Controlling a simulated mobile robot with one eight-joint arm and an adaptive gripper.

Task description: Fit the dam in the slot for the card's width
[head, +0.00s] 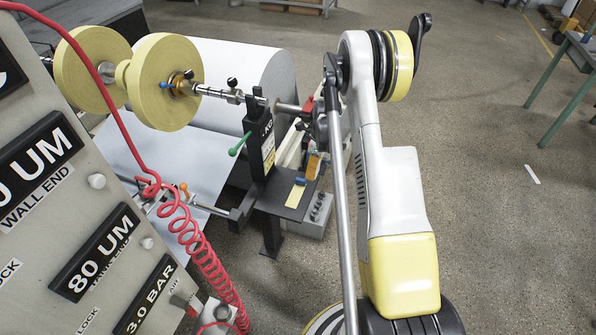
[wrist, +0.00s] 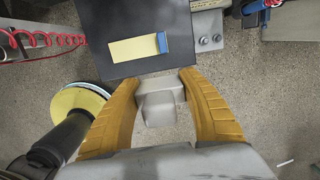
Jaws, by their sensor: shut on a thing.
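In the wrist view, my gripper (wrist: 160,85) has its two orange fingers closed on a grey stepped block (wrist: 160,108), which looks like the dam. The block is just off the near edge of a dark plate (wrist: 110,30). On that plate lies a yellow card with a blue end (wrist: 133,50). In the head view, the card (head: 296,196) lies on the plate below a black post. An orange finger of my gripper (head: 314,166) shows beside it, mostly hidden behind my arm; the block cannot be made out there. I cannot pick out the slots for certain.
A large paper roll (head: 240,70) and yellow discs (head: 168,82) on a shaft stand at the left. A grey bolted block (head: 316,214) sits beside the plate. A red coiled hose (head: 195,235) hangs by the labelled panel (head: 95,265).

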